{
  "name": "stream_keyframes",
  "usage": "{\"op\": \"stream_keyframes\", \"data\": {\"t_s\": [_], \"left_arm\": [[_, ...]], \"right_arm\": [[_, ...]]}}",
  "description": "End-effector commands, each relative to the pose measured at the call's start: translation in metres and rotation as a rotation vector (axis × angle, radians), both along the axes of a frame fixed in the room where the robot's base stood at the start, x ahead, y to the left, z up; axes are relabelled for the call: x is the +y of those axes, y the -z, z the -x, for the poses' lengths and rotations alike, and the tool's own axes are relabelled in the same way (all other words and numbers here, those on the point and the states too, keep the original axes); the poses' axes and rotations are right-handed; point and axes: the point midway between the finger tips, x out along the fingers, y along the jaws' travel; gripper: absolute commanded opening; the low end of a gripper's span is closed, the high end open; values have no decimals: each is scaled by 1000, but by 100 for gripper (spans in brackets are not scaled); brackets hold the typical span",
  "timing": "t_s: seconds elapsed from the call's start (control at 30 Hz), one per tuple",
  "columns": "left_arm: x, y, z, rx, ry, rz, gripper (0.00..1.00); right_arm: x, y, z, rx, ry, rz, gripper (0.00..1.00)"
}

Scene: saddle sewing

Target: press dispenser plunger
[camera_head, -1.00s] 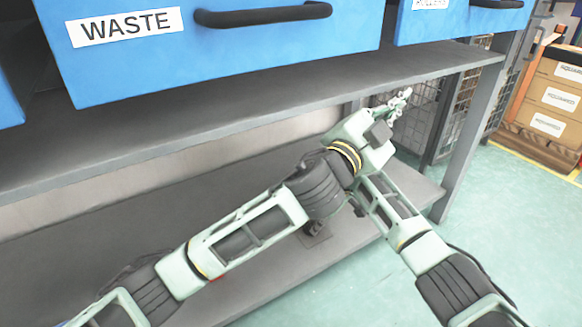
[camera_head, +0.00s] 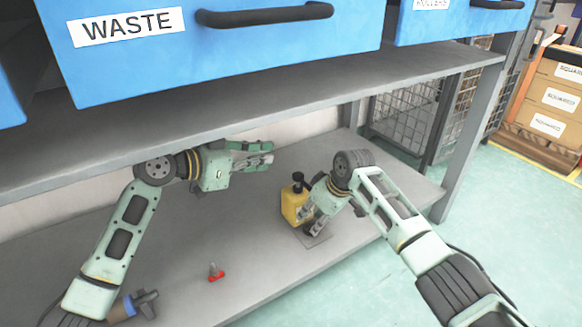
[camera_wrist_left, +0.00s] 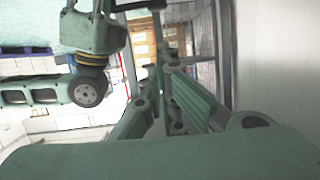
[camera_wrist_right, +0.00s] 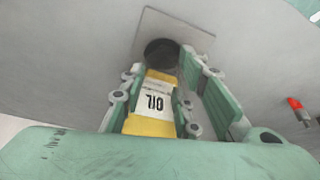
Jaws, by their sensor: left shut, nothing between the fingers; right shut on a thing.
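The yellow oil dispenser (camera_head: 290,207) stands on the lower shelf with its black plunger (camera_head: 298,179) up top. My right gripper (camera_head: 308,222) is shut on the dispenser from the right. In the right wrist view the yellow dispenser (camera_wrist_right: 150,126), with its white OIL label, sits between the fingers. My left gripper (camera_head: 268,153) is shut and empty, to the upper left of the plunger and apart from it in the head view. In the left wrist view its fingers (camera_wrist_left: 165,75) point away from the camera. The right gripper partly hides the dispenser's body.
A small red-based item (camera_head: 215,273) and a blue-banded tool (camera_head: 132,305) are nearer. The upper shelf (camera_head: 240,118) with blue bins (camera_head: 220,60) overhangs the left arm.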

Motion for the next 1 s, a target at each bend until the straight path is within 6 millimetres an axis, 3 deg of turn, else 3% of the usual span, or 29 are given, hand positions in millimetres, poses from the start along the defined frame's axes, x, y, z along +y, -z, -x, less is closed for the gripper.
{"op": "stream_keyframes", "data": {"t_s": [0.2, 0.63, 0.77, 1.0], "left_arm": [[13, -6, 10, 3, 39, 46, 0], [10, -6, 8, 3, 42, 51, 0], [-1, -3, 0, 4, 43, 52, 0], [-41, 8, -28, 5, 44, 53, 0]], "right_arm": [[-1, 1, 0, 1, 0, 2, 8], [-1, 1, 0, 1, 0, 2, 8], [-1, 1, 0, 1, 0, 2, 8], [-1, 1, 0, 1, 0, 2, 8]]}}
